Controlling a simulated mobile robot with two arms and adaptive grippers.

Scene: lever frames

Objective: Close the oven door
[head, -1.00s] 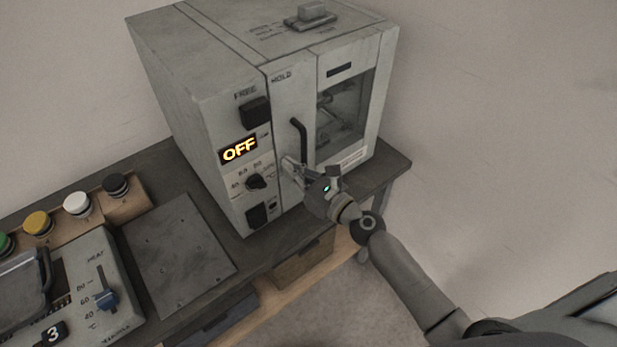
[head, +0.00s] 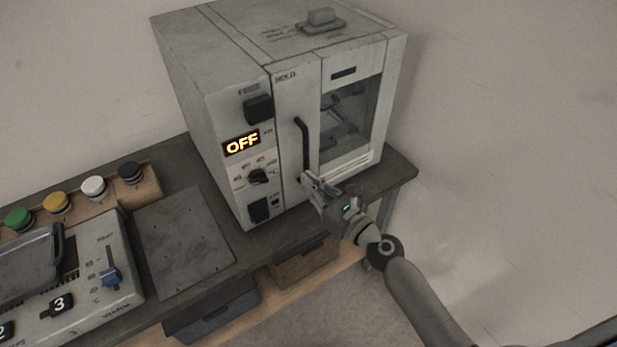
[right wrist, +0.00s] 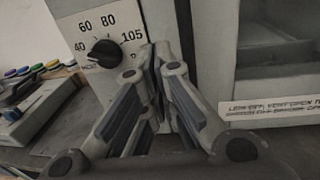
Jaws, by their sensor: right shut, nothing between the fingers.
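The oven (head: 215,90) is a grey box on the bench, with an "OFF" display and knobs on its left front panel. Its door (head: 293,100) has a window on the right and a dark vertical handle (head: 304,145). The door looks about flush with the front; I cannot tell whether a thin gap is left. My right gripper (head: 309,180) is shut and empty, just below the handle's lower end, close to the door's lower part. In the right wrist view its fingertips (right wrist: 160,55) point at the front, right of the temperature knob (right wrist: 104,53). My left gripper is out of view.
A flat grey plate (head: 185,240) lies on the bench (head: 180,170) left of the oven. Coloured buttons (head: 57,202) and a heater unit (head: 95,265) with a blue slider stand further left. The floor to the right is clear.

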